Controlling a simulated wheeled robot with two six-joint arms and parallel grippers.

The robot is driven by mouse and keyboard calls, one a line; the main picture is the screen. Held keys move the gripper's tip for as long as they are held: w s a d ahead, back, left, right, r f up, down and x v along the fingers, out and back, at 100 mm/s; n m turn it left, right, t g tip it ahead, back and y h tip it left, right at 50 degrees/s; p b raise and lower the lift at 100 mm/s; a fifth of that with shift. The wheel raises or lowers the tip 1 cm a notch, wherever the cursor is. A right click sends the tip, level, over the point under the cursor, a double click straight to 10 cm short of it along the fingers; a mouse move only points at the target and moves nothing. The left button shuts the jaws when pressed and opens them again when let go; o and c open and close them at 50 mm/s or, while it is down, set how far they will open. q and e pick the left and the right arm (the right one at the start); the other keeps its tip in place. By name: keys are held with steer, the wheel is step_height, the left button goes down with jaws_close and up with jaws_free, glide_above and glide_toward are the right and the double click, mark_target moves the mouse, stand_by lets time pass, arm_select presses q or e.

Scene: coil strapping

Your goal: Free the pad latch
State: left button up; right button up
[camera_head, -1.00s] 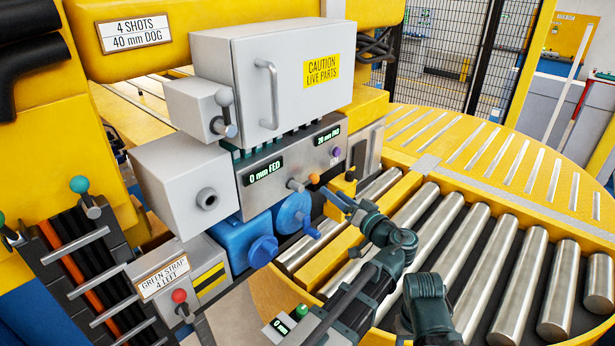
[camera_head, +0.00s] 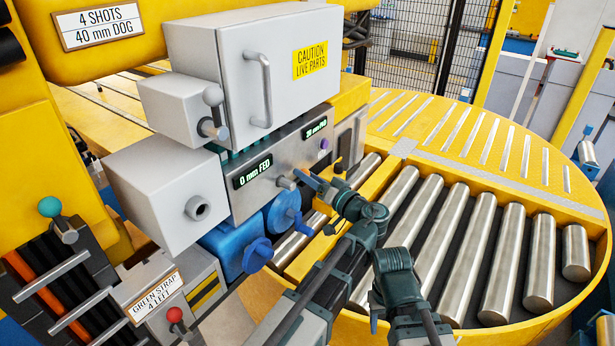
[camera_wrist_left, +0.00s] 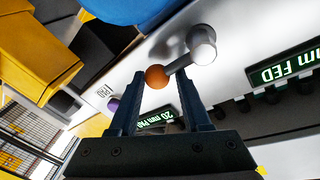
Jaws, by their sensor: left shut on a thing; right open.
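The lever on the grey panel has a metal hub (camera_head: 286,183) and an orange ball knob (camera_wrist_left: 157,76). In the left wrist view, the knob sits between the fingertips of my left gripper (camera_wrist_left: 160,85), which is shut on it. In the head view, my left gripper (camera_head: 312,184) reaches the panel from the lower right and mostly hides the knob. A small label (camera_wrist_left: 104,91) that seems to read PAD lies near the lever. My right gripper (camera_head: 378,312) is lower right, away from the panel, open; its fingertips are hard to make out.
Displays on the panel read 0 mm FED (camera_head: 252,172) and 20 mm PAD (camera_head: 316,127). A purple button (camera_head: 324,144) is near the second display. Blue hand knobs (camera_head: 284,212) stick out below the panel. A grey cabinet (camera_head: 190,65) is above; the roller turntable (camera_head: 480,215) lies right.

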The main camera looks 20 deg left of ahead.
arm_select(q)
steer(key=shift+f, duration=0.15)
jaws_close()
steer(key=shift+d, duration=0.1)
stand_by(0.8)
